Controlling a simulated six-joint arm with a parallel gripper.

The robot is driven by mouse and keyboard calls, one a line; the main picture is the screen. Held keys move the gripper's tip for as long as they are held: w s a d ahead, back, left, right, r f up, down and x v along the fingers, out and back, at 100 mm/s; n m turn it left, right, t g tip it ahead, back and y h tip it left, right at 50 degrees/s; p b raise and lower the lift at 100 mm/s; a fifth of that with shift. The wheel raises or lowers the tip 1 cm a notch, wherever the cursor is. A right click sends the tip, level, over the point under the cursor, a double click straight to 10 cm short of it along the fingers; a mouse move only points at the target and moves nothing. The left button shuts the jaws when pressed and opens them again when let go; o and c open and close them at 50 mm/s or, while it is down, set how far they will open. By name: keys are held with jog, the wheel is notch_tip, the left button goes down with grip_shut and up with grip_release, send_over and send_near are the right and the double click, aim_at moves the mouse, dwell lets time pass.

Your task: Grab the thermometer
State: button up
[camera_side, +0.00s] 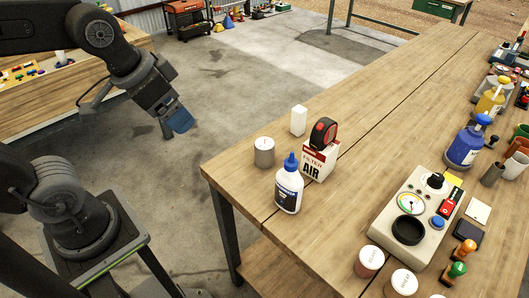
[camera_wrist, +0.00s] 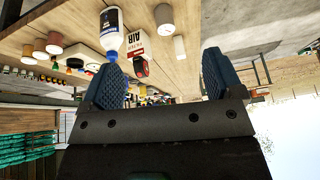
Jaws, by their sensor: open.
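No thing is plainly a thermometer. A short grey cylinder (camera_side: 264,152) with a pale, dial-like top stands upright near the table's left edge and may be it; its top is too small to read. It also shows in the wrist view (camera_wrist: 164,18), at the top middle. My gripper (camera_side: 180,121) is over the floor, left of the table and apart from everything on it. In the wrist view its two blue fingers (camera_wrist: 163,68) are spread wide with nothing between them.
Close to the cylinder stand a white glue bottle (camera_side: 289,187) with a blue cap, a white block (camera_side: 298,120), and an air filter box (camera_side: 317,163) with a red-black tape measure (camera_side: 323,132). A gauge device (camera_side: 414,217) stands right. The wooden table (camera_side: 370,110) is clear toward the back.

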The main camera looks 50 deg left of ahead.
jog(key=w+f+m+g, duration=0.25)
jog(key=w+m, duration=0.35)
jog(key=w, duration=0.5)
jog(key=m+g, duration=0.3)
jog(key=m, duration=0.3)
send_over(263, 144)
jog(key=shift+t, duration=0.25)
notch_tip(263, 144, down, 9)
jog(key=shift+r, duration=0.1)
notch_tip(263, 144, down, 8)
jog(key=shift+f, duration=0.1)
jog(key=f, duration=0.5)
jog(key=shift+w, duration=0.35)
jog(key=c, duration=1)
